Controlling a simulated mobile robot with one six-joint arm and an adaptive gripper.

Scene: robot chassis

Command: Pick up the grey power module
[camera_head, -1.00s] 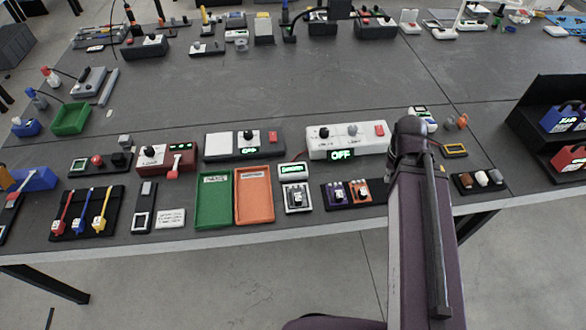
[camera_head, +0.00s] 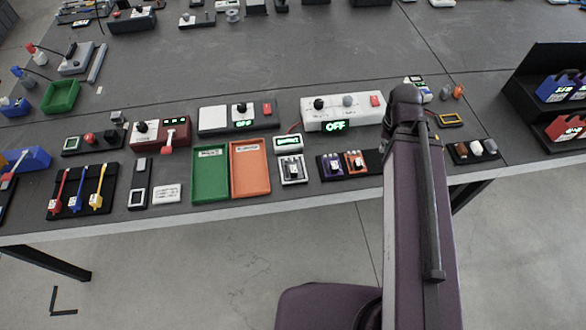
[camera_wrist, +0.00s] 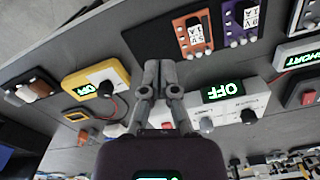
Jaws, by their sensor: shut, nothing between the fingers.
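A grey module (camera_head: 291,169) sits upright in a light tester dock below a small green-lit display (camera_head: 287,143). In the wrist view part of it shows at the top right edge (camera_wrist: 298,14), near the display reading SHORT (camera_wrist: 302,62). A purple module (camera_head: 332,166) and an orange module (camera_head: 356,162) stand in a black rack to its right; the rack's right end is bare. They also show in the wrist view, orange (camera_wrist: 192,34) and purple (camera_wrist: 238,18). My gripper (camera_wrist: 160,68) is shut and empty, apart from the modules; my arm hides it in the head view.
A white power unit reading OFF (camera_head: 342,112) stands behind the rack. A green tray (camera_head: 210,172) and an orange tray (camera_head: 251,168) lie left of the dock. A yellow meter (camera_wrist: 95,80) with a red wire shows in the wrist view.

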